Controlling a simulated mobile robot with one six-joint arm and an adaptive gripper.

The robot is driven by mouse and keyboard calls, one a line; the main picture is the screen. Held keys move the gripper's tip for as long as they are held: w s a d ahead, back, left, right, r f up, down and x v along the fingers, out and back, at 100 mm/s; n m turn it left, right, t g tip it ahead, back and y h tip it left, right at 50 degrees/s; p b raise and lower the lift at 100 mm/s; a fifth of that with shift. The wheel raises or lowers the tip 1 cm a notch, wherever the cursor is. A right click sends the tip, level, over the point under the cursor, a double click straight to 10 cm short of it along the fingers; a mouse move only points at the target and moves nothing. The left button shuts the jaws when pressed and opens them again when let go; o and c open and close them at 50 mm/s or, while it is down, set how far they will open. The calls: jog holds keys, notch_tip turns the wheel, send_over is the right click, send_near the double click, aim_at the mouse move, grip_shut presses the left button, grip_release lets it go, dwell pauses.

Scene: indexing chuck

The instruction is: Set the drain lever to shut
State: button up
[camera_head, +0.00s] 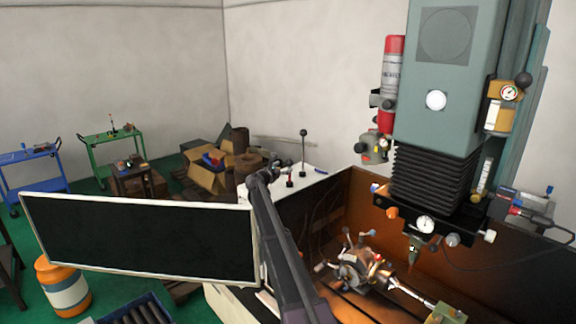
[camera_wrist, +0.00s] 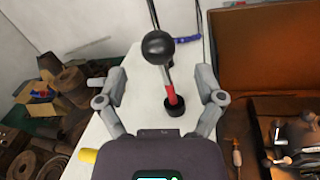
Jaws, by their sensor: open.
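A lever with a black ball knob (camera_wrist: 157,47), a grey rod and a red lower part rises from a round black base (camera_wrist: 174,105) on a white top. I see no label naming it as the drain lever. My gripper (camera_wrist: 161,73) is open, with one finger on each side of this lever; neither finger visibly touches it. In the head view a tall lever with a black ball (camera_head: 303,133) stands near upright on the white top, beside a short red part (camera_head: 290,180). My dark arm reaches toward them, and the gripper is hard to make out there.
A brown machine enclosure (camera_head: 350,195) with a chuck (camera_head: 358,268) lies to the right. A dark screen panel (camera_head: 140,235) stands in front at left. A blue-ended object (camera_wrist: 187,39) lies behind the lever. Boxes and round stock (camera_wrist: 50,95) are left of the white top.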

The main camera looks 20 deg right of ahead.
aim_at(288, 165)
jog(key=shift+x, duration=2.35)
grip_shut()
notch_tip(288, 165, down, 5)
jog(key=b, duration=0.5)
jog(key=shift+f, duration=0.2)
jog(key=shift+s+b, duration=0.15)
jog(key=shift+b, duration=0.15)
jog(key=shift+c, duration=1.4)
grip_release()
jog(key=shift+o, duration=1.4)
jog(key=shift+d+f, duration=0.1)
jog(key=shift+d, duration=0.05)
